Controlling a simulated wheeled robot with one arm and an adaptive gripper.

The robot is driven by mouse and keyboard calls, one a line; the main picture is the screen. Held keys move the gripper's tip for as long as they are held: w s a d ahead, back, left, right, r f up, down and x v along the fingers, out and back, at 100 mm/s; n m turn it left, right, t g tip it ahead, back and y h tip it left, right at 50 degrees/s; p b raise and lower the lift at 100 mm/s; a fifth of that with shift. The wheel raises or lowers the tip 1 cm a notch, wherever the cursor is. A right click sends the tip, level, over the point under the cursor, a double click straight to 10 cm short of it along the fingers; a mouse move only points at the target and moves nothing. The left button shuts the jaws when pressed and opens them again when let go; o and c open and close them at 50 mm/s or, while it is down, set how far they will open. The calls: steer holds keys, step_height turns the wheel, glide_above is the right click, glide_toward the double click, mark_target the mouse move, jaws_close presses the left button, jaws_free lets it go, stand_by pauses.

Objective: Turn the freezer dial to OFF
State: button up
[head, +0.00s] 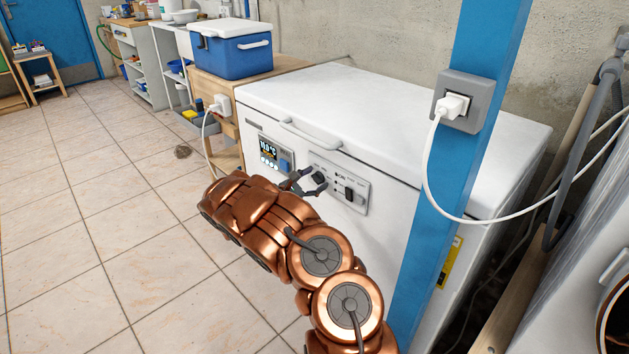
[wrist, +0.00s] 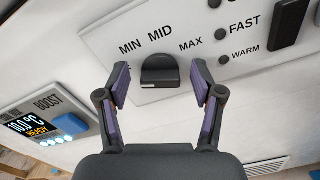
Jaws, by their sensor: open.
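The white chest freezer (head: 390,130) has a control panel (head: 353,192) on its front. The black dial (wrist: 160,70) is on this panel, with MIN, MID and MAX printed around it; it also shows in the head view (head: 318,178). A pale line shows on the dial's lower edge, but I cannot tell which setting it marks. No OFF label is readable. My gripper (wrist: 161,78) is open, with one finger on each side of the dial and gaps showing. In the head view my gripper (head: 311,183) is at the panel.
A display unit with a blue button (wrist: 70,125) sits left of the dial. A black switch (wrist: 289,22) and small lamps are on its right. A blue post with a socket (head: 463,101) and white cable stands in front of the freezer.

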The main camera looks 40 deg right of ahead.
steer(key=a, duration=1.2)
steer(key=shift+w, duration=0.1)
stand_by(0.4)
steer(key=s+a+r+m+g+y, duration=0.25)
steer(key=s+r+m, duration=0.25)
steer(key=s, duration=0.5)
steer(key=s+a+r+m+g+y, duration=0.1)
steer(key=s+r+m+g+y, duration=0.4)
steer(key=s, duration=0.5)
steer(key=s+a+m+t+y, duration=0.15)
steer(key=s+a+y, duration=0.35)
steer(key=a, duration=0.5)
steer(key=s+a+f+m+t+y, duration=0.1)
steer(key=s+a+t+y, duration=0.1)
steer(key=s+a, duration=0.65)
steer(key=s+a+m+t+y, duration=0.15)
steer(key=s+a+y, duration=0.3)
steer(key=a, duration=0.65)
step_height(320, 180, up, 26)
steer(key=t+h+p, duration=0.1)
steer(key=p, duration=2.4)
steer(key=shift+s+d+f, duration=0.2)
steer(key=shift+s+d, duration=0.05)
steer(key=shift+s, duration=0.2)
